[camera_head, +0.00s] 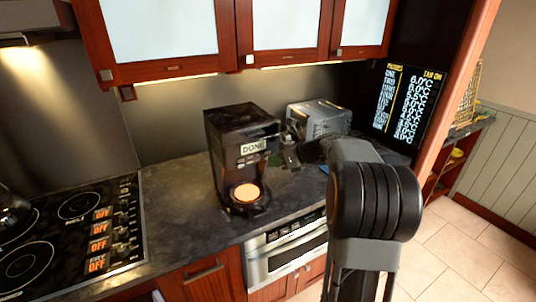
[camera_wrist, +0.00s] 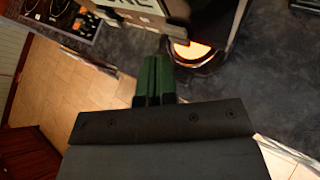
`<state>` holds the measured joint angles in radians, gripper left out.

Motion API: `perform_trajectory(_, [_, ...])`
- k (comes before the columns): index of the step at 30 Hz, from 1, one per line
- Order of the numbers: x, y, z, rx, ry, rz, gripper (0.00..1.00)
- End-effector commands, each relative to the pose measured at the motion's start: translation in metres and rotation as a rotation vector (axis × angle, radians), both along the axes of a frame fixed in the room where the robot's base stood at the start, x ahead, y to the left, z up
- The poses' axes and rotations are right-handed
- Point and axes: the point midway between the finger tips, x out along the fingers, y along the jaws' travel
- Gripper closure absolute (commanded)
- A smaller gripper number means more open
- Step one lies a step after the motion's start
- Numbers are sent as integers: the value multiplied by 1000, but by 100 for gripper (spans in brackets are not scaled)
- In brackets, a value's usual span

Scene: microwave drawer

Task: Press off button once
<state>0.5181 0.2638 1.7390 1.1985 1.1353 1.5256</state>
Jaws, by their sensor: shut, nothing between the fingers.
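A black coffee machine (camera_head: 225,155) stands on the dark counter. Its lit display (camera_head: 253,147) reads DONE, with small controls (camera_head: 250,161) below it. Too small to tell which control is the off button.
A microwave drawer (camera_head: 290,250) is under the counter's front edge. A grey toaster-like appliance (camera_head: 320,118) stands behind my arm. A stove (camera_head: 75,235) with several OFF readouts is at left. Cabinets (camera_head: 285,35) hang above. The counter between stove and coffee machine is clear.

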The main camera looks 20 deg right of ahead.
Motion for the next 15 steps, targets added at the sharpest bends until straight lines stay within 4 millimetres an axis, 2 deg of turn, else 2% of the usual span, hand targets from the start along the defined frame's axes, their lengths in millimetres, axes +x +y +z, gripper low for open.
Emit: perform_trajectory(15, [9,1,0,1,1,0,100])
